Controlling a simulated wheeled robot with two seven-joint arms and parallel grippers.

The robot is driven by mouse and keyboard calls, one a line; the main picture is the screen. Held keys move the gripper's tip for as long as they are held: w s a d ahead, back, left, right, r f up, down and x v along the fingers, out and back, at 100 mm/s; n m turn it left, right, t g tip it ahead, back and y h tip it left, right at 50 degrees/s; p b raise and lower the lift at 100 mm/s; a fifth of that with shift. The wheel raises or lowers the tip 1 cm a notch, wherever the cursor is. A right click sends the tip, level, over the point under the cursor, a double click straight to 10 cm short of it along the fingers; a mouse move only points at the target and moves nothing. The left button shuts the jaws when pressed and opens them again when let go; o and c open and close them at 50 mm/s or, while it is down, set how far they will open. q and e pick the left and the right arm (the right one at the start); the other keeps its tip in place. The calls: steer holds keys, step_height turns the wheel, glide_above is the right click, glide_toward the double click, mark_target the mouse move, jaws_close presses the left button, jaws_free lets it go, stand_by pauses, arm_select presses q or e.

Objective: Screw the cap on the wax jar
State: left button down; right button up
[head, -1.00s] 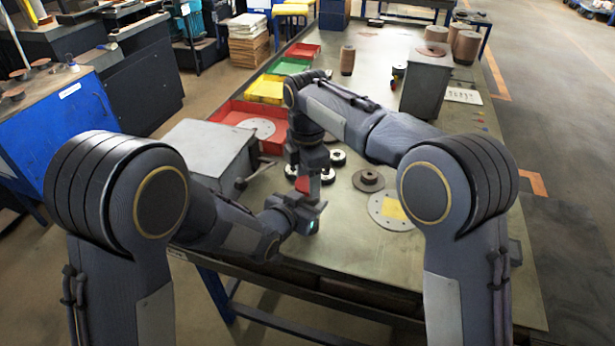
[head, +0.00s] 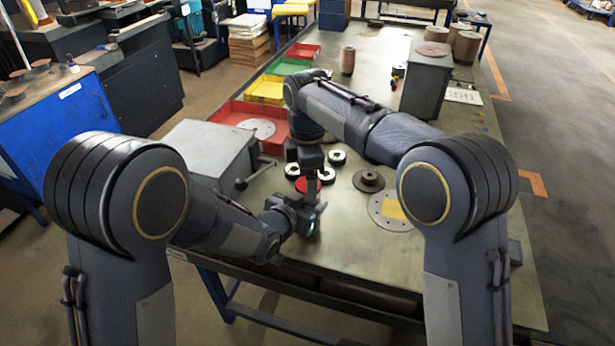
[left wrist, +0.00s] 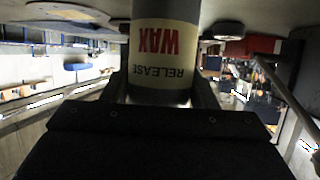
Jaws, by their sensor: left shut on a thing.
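The wax jar (left wrist: 165,45) fills the top middle of the left wrist view. Its cream label reads "RELEASE WAX" upside down in that picture. My left gripper (left wrist: 160,92) is shut on the jar, with a dark finger on each side. In the head view my left gripper (head: 300,215) is low over the near part of the bench. My right gripper (head: 312,182) points down just above it; its fingertips are too small and covered to read. The jar's top is out of view.
Several black-and-white discs (head: 336,157) lie just behind the grippers. A dark flanged disc (head: 368,181) and a pale round plate (head: 390,222) lie to the right. A grey box (head: 205,150) and a red tray (head: 225,108) stand left.

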steer(key=shift+r, duration=2.15)
steer(key=shift+c, duration=0.4)
steer(key=shift+a+r+n, duration=0.1)
steer(key=shift+r+n, duration=0.35)
steer(key=shift+n, duration=0.05)
steer(key=shift+r+n, duration=1.1)
steer(key=shift+r, duration=0.2)
steer(key=shift+f, duration=0.15)
steer(key=shift+f, duration=3.9)
